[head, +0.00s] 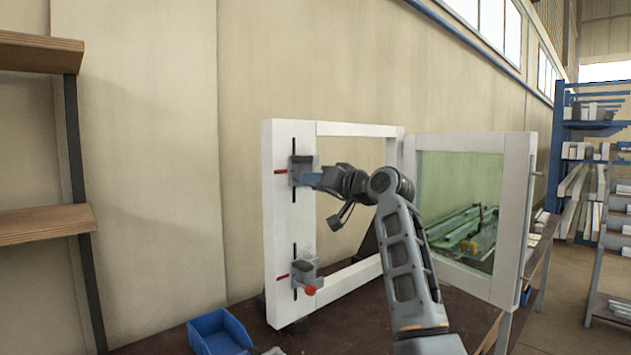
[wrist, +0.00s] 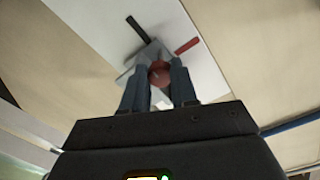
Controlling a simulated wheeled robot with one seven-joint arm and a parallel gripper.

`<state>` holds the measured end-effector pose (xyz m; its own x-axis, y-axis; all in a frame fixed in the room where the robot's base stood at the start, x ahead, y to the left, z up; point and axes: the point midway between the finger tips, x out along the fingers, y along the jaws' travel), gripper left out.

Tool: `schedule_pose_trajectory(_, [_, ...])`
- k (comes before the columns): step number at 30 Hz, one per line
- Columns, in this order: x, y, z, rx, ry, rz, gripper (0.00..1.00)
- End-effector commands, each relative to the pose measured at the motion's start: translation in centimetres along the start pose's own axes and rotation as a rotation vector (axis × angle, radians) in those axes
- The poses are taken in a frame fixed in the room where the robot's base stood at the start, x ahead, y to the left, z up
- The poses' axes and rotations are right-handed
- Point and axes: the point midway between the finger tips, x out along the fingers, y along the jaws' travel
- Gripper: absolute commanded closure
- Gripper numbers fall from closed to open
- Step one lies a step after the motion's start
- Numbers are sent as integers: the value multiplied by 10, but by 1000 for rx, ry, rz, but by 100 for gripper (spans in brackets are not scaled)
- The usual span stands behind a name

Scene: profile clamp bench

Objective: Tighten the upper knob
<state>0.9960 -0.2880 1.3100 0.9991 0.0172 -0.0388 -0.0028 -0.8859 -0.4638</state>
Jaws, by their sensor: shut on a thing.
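The upper clamp (head: 300,166) sits on the left post of the white frame (head: 278,225), with a red mark on its left and a dark slot running up and down. Its red knob (wrist: 159,73) shows in the wrist view, between the two fingers of my gripper (wrist: 160,90). The fingers are shut on the knob. In the head view my gripper (head: 316,177) is at the upper clamp and hides its knob. The lower clamp (head: 303,272) is further down the same post, with its red knob (head: 310,290) uncovered.
A hinged panel with a greenish pane (head: 458,205) stands open to the right of the frame. A blue bin (head: 219,332) is on the dark bench at the front left. Wooden shelves (head: 40,220) are at the far left, and a blue rack (head: 590,125) at the far right.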

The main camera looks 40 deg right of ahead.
Motion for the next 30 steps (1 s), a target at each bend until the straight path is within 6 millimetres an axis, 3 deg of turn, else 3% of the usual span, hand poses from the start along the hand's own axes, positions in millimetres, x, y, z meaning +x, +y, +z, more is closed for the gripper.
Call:
schedule_pose_trajectory(11, [0, 0, -2, 5, 4, -1, 100])
schedule_pose_trajectory(12, [0, 0, -2, 4, 4, -1, 71])
schedule_pose_trajectory(20, [0, 0, -1, 4, 2, 0, 46])
schedule_pose_trajectory(30, [-7, 1, 0, 3, 3, 0, 46])
